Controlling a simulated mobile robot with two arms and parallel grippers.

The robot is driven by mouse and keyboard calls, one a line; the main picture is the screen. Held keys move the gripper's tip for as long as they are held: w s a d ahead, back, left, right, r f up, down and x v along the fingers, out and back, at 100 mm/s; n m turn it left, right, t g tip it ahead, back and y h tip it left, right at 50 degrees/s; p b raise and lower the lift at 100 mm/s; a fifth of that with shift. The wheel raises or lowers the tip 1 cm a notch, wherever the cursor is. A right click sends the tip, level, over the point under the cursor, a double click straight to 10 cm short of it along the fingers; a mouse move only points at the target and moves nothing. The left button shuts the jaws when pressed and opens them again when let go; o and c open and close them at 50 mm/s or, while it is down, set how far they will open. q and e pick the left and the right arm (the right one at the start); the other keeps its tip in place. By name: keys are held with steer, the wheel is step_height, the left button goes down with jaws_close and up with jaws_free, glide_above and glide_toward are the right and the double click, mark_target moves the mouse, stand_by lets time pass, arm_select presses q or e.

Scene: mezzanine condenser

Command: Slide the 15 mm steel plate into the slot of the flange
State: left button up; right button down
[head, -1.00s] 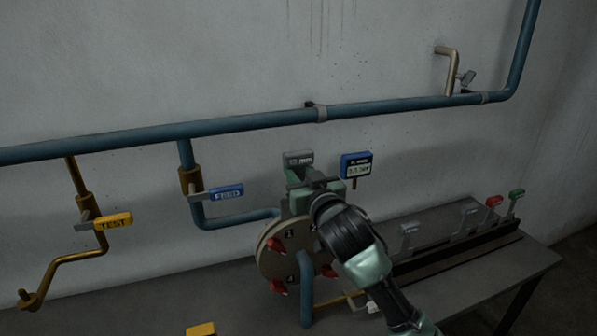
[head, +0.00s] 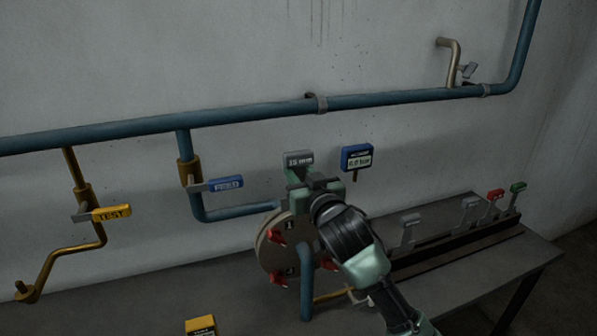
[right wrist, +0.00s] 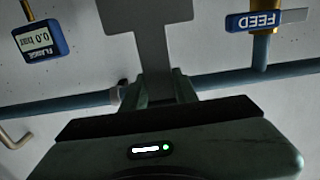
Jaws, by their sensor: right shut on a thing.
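My right gripper (head: 318,187) is shut on the 15 mm steel plate, whose grey tag (head: 299,158) reads "15 mm" and sticks up above the fingers. In the right wrist view the grey plate (right wrist: 148,20) is between the fingers (right wrist: 157,88). The round flange (head: 266,250) with red clamps stands on the bench just below the gripper, at the pipe end. The gripper and my right arm hide the flange's top right, so I cannot tell whether the plate is inside the slot. My left gripper is out of view.
A blue gauge (head: 357,158) stands close right of the gripper. A rack (head: 445,252) on the bench (head: 500,285) at right holds several tagged plates. A blue FEED valve handle (head: 222,184) and a yellow TEST handle (head: 111,213) are at left. A yellow block (head: 201,327) is at front.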

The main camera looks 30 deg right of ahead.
steer(key=shift+f+b, duration=3.15)
steer(key=shift+f, duration=1.75)
steer(key=c, duration=1)
jaws_free()
steer(key=shift+s+a+f, duration=0.2)
steer(key=shift+s, duration=0.35)
steer(key=b+v, duration=0.1)
steer(key=v, duration=0.5)
steer(key=shift+s+d+r+b, duration=0.1)
steer(key=shift+s+b, duration=0.05)
steer(key=shift+b, duration=0.2)
steer(key=shift+s+r, duration=0.2)
steer(key=shift+s, duration=0.15)
steer(key=shift+w, duration=0.15)
